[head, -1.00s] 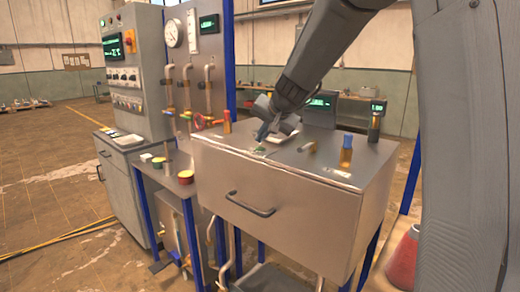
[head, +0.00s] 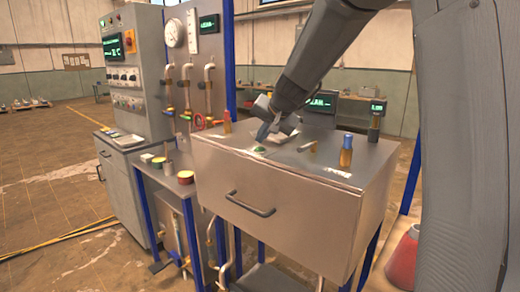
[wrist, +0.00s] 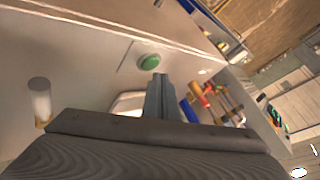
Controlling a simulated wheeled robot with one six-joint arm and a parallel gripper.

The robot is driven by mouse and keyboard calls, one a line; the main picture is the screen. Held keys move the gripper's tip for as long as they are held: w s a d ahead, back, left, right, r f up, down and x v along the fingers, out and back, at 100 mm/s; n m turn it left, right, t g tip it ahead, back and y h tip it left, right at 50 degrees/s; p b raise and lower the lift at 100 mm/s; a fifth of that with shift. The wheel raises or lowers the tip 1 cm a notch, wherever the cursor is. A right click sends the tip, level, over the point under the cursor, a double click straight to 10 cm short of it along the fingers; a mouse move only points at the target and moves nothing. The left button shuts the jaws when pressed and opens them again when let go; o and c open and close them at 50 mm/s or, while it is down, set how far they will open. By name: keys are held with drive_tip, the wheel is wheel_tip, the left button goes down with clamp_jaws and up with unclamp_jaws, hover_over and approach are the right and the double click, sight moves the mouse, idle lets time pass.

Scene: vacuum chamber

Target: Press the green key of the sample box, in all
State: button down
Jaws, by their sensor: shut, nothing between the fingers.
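The green key (head: 260,149) is a round button on a pale plate on top of the large metal box (head: 270,185), near its front edge. It also shows in the wrist view (wrist: 150,62), uncovered. My gripper (head: 262,135) is shut and empty, with its fingers pointing down just behind the key. In the wrist view the shut fingertips (wrist: 161,77) end close below the key in the picture. A small gap seems to separate them from it; the exact height above the lid is hard to tell.
A handle (head: 250,204) sticks out of the box front. A red cone (head: 403,262) stands at lower right.

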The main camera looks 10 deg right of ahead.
sight(262, 150)
drive_tip(key=shift+f, duration=0.2)
drive_tip(key=shift+f+b, duration=0.25)
drive_tip(key=shift+b, duration=0.3)
drive_tip(key=shift+f+b, duration=0.45)
drive_tip(key=shift+b, duration=0.05)
idle(0.5)
drive_tip(key=shift+r, duration=0.15)
drive_tip(key=shift+r+p, duration=0.75)
wheel_tip(262, 150, up, 5)
drive_tip(key=p, duration=0.4)
idle(0.4)
drive_tip(key=shift+s, duration=0.1)
idle(0.4)
